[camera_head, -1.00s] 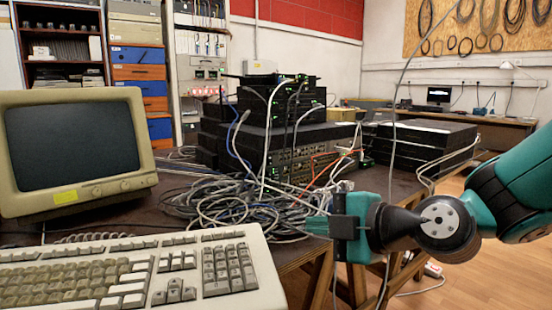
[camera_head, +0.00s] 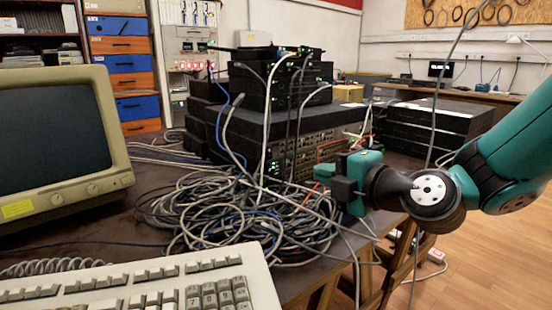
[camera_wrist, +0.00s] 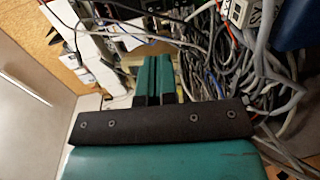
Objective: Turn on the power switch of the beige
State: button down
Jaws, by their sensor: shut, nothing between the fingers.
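The beige monitor (camera_head: 117,160) stands on the table at the left of the head view, its dark screen (camera_head: 52,135) partly cut off by the picture edge. Small round knobs (camera_head: 92,189) and a yellow label (camera_head: 17,209) sit on its lower front bezel. I cannot make out a power switch on it. My gripper (camera_head: 328,174) is at the right, above the cable pile and well apart from the monitor. In the wrist view its two teal fingers (camera_wrist: 155,75) are together and empty. The monitor is not recognizable in the wrist view.
A beige keyboard (camera_head: 150,290) lies in front of the monitor. A tangled cable heap (camera_head: 240,215) covers the table's middle, before a stack of black network boxes (camera_head: 285,120). More black boxes (camera_head: 430,120) stand behind my arm. Wooden floor (camera_head: 490,255) is open at the right.

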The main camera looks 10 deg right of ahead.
jog(key=p, duration=0.9)
send_near(270, 158)
jog(key=x, duration=0.6)
jog(key=shift+a+r, duration=0.1)
jog(key=shift+r, duration=0.05)
jog(key=shift+w+a, duration=0.25)
jog(key=shift+w, duration=0.3)
jog(key=shift+f, duration=0.25)
